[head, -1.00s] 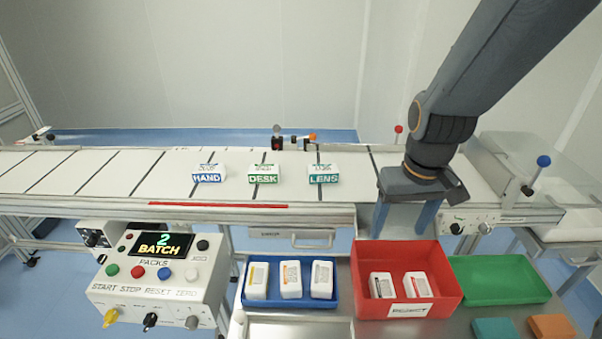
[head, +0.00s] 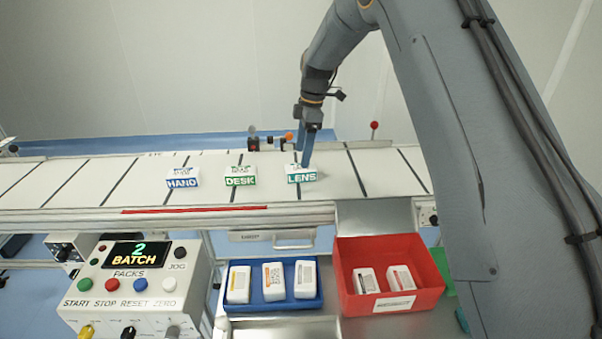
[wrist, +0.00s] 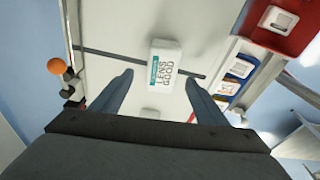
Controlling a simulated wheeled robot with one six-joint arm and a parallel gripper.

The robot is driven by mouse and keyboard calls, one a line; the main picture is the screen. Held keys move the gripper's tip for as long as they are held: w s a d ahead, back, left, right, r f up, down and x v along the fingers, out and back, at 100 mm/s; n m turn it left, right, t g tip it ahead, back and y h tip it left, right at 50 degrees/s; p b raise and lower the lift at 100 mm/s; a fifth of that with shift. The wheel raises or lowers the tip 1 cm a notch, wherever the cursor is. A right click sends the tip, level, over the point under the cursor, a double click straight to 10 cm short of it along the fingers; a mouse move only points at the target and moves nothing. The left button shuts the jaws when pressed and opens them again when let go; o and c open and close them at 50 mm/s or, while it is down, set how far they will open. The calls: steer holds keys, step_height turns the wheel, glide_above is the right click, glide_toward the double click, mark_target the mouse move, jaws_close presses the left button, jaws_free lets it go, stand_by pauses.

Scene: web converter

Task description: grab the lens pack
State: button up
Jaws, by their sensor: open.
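The lens pack (head: 301,176) is a small white box with a teal "LENS" label, standing on the white conveyor belt at the right end of a row of packs. In the wrist view the lens pack (wrist: 164,66) shows its top, printed "LENS GOOD". My gripper (head: 307,163) is over the belt at the lens pack in the head view. In the wrist view my gripper (wrist: 160,85) is open, with its two blue fingers apart and the pack lying ahead between their lines. Nothing is held.
The desk pack (head: 240,178) and hand pack (head: 182,179) stand to the left on the belt. A sensor with an orange knob (head: 288,137) is at the far belt edge. In front are a blue tray (head: 272,303) and a red bin (head: 436,278), both holding packs.

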mark_target(301, 172)
steer(key=shift+s+a+f+p, duration=0.15)
steer(key=shift+f+p, duration=0.35)
steer(key=shift+f, duration=0.55)
steer(key=shift+a+f+p, duration=0.1)
steer(key=shift+f+p, duration=0.45)
steer(key=shift+f, duration=0.55)
steer(key=shift+s+a+f+p, duration=0.15)
steer(key=shift+f+p, duration=0.35)
steer(key=shift+f, duration=0.55)
steer(key=shift+w, duration=0.1)
steer(key=c, duration=1.2)
